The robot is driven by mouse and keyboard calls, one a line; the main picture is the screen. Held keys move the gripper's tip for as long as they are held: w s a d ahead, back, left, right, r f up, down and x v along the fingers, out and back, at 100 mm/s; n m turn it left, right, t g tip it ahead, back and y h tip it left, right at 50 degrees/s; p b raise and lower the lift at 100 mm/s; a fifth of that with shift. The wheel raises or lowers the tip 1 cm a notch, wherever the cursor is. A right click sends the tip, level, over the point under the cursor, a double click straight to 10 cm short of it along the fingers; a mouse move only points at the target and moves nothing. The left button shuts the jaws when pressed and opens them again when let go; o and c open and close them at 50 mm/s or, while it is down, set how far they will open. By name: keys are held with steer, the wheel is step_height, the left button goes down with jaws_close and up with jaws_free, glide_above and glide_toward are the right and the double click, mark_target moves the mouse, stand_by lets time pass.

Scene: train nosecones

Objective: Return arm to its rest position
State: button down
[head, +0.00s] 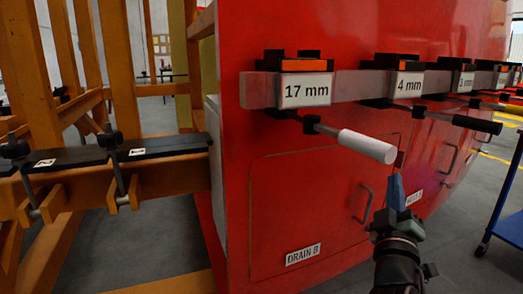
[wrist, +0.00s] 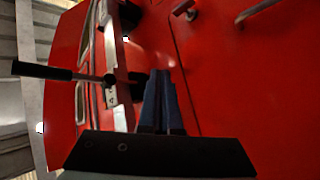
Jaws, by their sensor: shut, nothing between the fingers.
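My gripper (head: 395,192) shows in the head view at the lower right, in front of the red nosecone (head: 300,170). Its blue fingers point up and are closed together with nothing between them. In the wrist view the shut blue fingers (wrist: 160,85) stand in front of the red surface (wrist: 235,90). In the head view the gripper is below the metal rail (head: 350,87), close to the end of a tool with a white handle (head: 367,146). I cannot tell the depth gap between them.
Labelled holders, "17 mm" (head: 305,90) and "4 mm" (head: 409,85) among them, line the rail, with handles sticking out. A dark handle (wrist: 42,71) shows in the wrist view. A wooden frame (head: 160,175) stands left, a blue cart (head: 503,215) right. Grey floor shows between nosecone and cart.

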steer(key=s+a+r+m+g+y, duration=0.15)
steer(key=s+a+y, duration=0.35)
steer(key=a, duration=1)
steer(key=s+a+m+g+y, duration=0.1)
steer(key=s+a+m+y, duration=0.3)
steer(key=a, duration=1.1)
steer(key=s+r+n+t+p, duration=0.1)
steer(key=s+r+t, duration=0.5)
steer(key=r, duration=0.8)
steer(key=s+r+n+t+p, duration=0.15)
steer(key=s+r+t, duration=0.25)
steer(key=s+r, duration=0.7)
steer(key=w+r+p, duration=0.2)
steer(key=r+p, duration=1.2)
steer(key=r, duration=0.1)
steer(key=w+r+m+p, duration=0.1)
steer(key=r+p, duration=1.3)
steer(key=r, duration=0.2)
steer(key=shift+w+a+y, duration=0.25)
steer(key=shift+w+y, duration=0.1)
steer(key=shift+y, duration=0.05)
steer(key=c, duration=1.5)
jaws_free()
steer(key=shift+c, duration=0.2)
